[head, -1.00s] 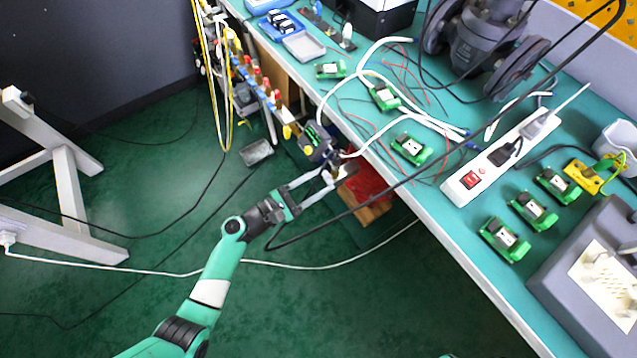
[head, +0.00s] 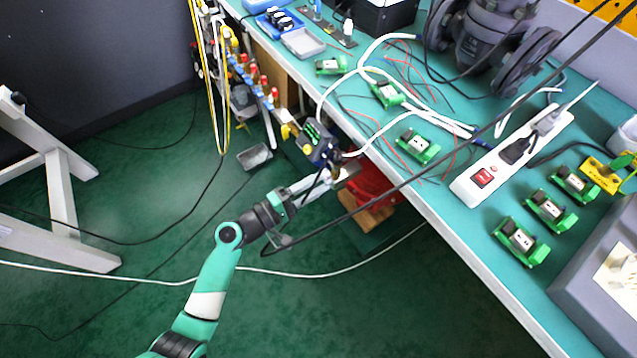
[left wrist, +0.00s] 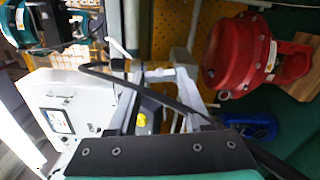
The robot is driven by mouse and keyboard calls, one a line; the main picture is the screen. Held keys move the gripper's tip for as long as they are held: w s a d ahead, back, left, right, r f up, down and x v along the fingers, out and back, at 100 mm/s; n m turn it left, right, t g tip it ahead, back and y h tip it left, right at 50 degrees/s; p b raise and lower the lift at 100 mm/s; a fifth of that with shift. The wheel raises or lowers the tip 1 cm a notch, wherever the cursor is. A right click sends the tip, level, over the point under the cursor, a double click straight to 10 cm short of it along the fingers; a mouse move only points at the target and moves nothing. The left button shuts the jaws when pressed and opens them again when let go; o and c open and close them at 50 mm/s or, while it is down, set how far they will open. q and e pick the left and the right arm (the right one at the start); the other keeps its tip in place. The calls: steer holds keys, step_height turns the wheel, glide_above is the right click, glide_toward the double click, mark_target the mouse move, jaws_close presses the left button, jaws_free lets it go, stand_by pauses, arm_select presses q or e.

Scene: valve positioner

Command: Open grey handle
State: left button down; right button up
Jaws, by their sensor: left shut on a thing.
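My left gripper (head: 318,183) is at the front edge of the workbench, beside a dark unit with green terminals (head: 318,140). Its pale fingers are close together, shut on a small grey handle, which the fingers mostly hide in the head view. In the left wrist view, the left gripper (left wrist: 158,78) shows its fingers reaching up to a grey piece, with a dark cable crossing in front. The handle's exact outline and angle are hard to tell. My right gripper is not in view.
A red rounded housing (left wrist: 240,55) stands close to the gripper, and a wooden block (left wrist: 303,65) is beside it. The green workbench (head: 420,190) holds several green modules and a white power strip (head: 510,155). Loose cables cross near my arm.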

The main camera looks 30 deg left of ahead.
arm_select(q)
steer(key=shift+m, duration=1)
steer(key=shift+c, duration=1.6)
jaws_free()
